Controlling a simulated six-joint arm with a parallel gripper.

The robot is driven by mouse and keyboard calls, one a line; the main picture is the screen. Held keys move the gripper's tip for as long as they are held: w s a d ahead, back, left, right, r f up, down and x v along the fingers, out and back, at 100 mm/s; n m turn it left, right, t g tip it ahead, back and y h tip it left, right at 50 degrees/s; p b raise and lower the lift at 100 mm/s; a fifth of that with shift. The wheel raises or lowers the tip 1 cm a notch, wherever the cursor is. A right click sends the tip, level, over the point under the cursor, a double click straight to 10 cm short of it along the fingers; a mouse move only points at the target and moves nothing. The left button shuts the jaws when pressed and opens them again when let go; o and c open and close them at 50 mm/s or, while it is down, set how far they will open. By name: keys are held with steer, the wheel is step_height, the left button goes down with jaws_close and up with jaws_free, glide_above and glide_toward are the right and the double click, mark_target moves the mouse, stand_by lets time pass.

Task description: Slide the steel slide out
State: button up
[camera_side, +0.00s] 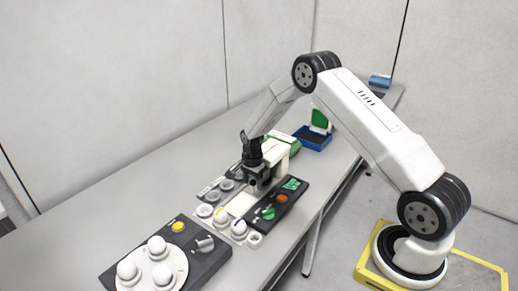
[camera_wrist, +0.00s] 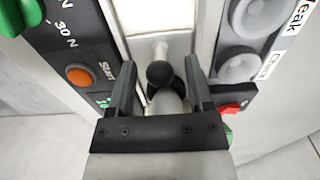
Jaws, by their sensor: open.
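In the wrist view my gripper (camera_wrist: 159,63) is open, one finger on each side of a round black knob (camera_wrist: 160,74). The knob stands on a grey metal part, which I take to be the steel slide (camera_wrist: 154,47), in line with a bright white panel. Gaps show between the knob and both fingers, so it is not gripped. A pale rounded thing lies nearer the gripper's base, partly hidden. In the side view my gripper (camera_side: 259,177) is low over the station, and the knob and slide are hidden behind it.
A black control panel (camera_side: 290,196) with a green display and orange button lies alongside. A blue bin (camera_side: 314,142) stands behind. The table's left part is bare.

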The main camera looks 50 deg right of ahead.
steer(key=shift+f, duration=0.4)
steer(key=shift+c, duration=0.2)
jaws_close()
steer(key=shift+a, duration=4.45)
steer(key=shift+o, duration=0.2)
jaws_free()
steer(key=shift+r, duration=0.1)
steer(key=shift+r, duration=2.95)
step_height(320, 180, up, 8)
